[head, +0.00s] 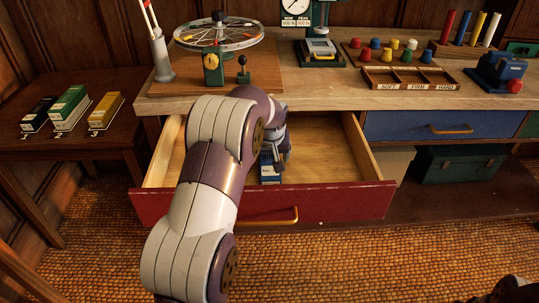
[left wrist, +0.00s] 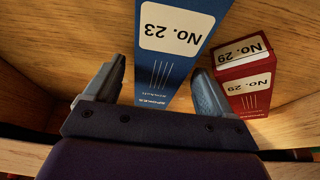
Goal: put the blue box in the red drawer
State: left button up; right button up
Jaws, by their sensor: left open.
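The red drawer (head: 330,203) is pulled open under the workbench. The blue box (head: 269,172) is inside it, near the front panel, partly hidden by my left gripper (head: 279,155). In the left wrist view the blue box (left wrist: 168,57), labelled No. 23, is between the two fingers of my left gripper (left wrist: 158,75). The fingers are spread, with a visible gap to the box at least on the left. Whether the box rests fully on the drawer floor is hard to tell.
A red box (left wrist: 242,75) labelled No. 29 is right of the blue box in the left wrist view. The drawer's right part (head: 325,150) is clear. A closed blue drawer (head: 430,125) is to the right. Several small boxes, including a green one (head: 68,107), stand on the left table.

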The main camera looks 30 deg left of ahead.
pick_arm(q)
jog(key=p+v, duration=0.2)
jog(key=v, duration=1)
